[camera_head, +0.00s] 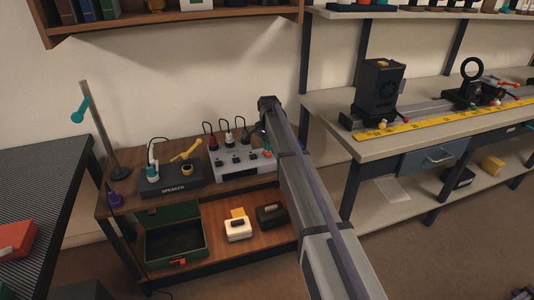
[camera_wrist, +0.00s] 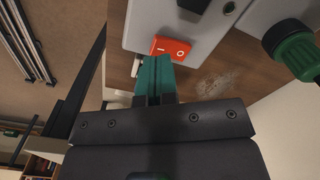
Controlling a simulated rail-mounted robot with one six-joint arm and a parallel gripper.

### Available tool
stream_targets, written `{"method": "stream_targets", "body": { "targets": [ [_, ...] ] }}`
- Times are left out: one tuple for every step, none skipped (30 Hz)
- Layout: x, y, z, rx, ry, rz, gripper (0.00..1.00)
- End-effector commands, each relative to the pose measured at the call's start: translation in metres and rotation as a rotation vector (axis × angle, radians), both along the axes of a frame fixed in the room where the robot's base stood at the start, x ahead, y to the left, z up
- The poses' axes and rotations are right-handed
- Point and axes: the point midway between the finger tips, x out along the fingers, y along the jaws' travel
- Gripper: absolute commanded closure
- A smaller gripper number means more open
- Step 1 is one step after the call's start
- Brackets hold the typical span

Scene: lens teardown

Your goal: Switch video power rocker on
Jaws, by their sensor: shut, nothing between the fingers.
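The power rocker is a red rectangular switch with white line and O marks (camera_wrist: 172,47), set in a light grey box face in the wrist view. In the head view it is a small red spot (camera_head: 267,154) at the right end of the grey box (camera_head: 232,171). My gripper (camera_wrist: 154,66) has teal fingers, shut together and empty. Their tips are at the lower left edge of the rocker in the wrist view; I cannot tell whether they touch it. Which side of the rocker is pressed is unclear. In the head view my arm hides much of the gripper.
Red, white and green plugs with cables (camera_head: 229,138) stand on the grey box. The bench with a yellow ruler (camera_head: 440,119) is to the right.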

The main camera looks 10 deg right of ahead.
Motion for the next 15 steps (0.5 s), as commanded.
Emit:
{"method": "stream_targets", "body": {
  "targets": [
    [0.0,0.0,-0.0017,0.0,0.0,0.0,1.0],
    [0.0,0.0,-0.0022,0.0,0.0,0.0,1.0],
    [0.0,0.0,-0.0028,0.0,0.0,0.0,1.0],
    [0.0,0.0,-0.0033,0.0,0.0,0.0,1.0],
    [0.0,0.0,-0.0037,0.0,0.0,0.0,1.0],
    [-0.0001,-0.0001,-0.0043,0.0,0.0,0.0,1.0],
    [0.0,0.0,-0.0048,0.0,0.0,0.0,1.0],
    [0.0,0.0,-0.0052,0.0,0.0,0.0,1.0],
    [0.0,0.0,-0.0058,0.0,0.0,0.0,1.0],
    [0.0,0.0,-0.0063,0.0,0.0,0.0,1.0],
    [0.0,0.0,-0.0067,0.0,0.0,0.0,1.0],
    [0.0,0.0,-0.0073,0.0,0.0,0.0,1.0],
    [0.0,0.0,-0.0078,0.0,0.0,0.0,1.0],
    [0.0,0.0,-0.0082,0.0,0.0,0.0,1.0],
    [0.0,0.0,-0.0088,0.0,0.0,0.0,1.0]
  ]
}}
